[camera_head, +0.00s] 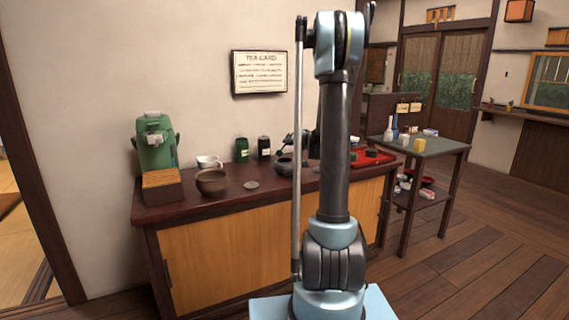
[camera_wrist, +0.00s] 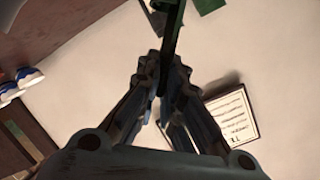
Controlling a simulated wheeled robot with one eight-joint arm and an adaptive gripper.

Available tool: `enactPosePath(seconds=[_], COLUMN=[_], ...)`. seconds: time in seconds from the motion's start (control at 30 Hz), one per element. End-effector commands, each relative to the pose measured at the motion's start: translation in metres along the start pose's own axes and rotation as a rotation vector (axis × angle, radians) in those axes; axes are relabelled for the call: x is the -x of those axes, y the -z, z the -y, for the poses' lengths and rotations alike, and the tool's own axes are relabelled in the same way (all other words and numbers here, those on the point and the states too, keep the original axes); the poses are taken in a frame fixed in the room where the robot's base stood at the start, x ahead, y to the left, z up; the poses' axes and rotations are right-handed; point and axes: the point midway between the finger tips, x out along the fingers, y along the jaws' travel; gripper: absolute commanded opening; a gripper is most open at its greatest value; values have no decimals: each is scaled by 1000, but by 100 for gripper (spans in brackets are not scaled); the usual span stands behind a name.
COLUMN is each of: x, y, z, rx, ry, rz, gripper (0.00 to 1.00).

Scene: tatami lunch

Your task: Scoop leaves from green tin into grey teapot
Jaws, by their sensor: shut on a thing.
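My gripper (camera_head: 300,138) is partly behind my arm in the head view, above the counter. In the wrist view my gripper (camera_wrist: 172,78) is shut on a thin dark green scoop handle (camera_wrist: 173,35), whose far end leaves the top of the picture. In the head view the scoop (camera_head: 281,150) slants down to the left, above the grey teapot (camera_head: 285,167). Whether it touches the teapot or carries leaves is too small to tell. The green tin (camera_head: 241,151) stands upright at the back, left of the teapot. Its inside is hidden.
A dark tin (camera_head: 264,147) stands right of the green one. A round lid (camera_head: 251,185), brown bowl (camera_head: 211,182), white cup (camera_head: 208,162) and green dispenser (camera_head: 156,150) are left on the counter (camera_head: 200,208). A red tray (camera_head: 385,158) lies right.

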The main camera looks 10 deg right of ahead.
Motion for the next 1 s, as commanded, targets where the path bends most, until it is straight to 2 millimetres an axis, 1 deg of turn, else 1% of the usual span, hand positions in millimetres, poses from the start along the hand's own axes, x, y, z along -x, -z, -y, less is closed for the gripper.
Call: enactPosePath(seconds=[1.0], x=[0], y=[-4], z=[-21], rx=[-127], ry=[54], rz=[-11], gripper=[0])
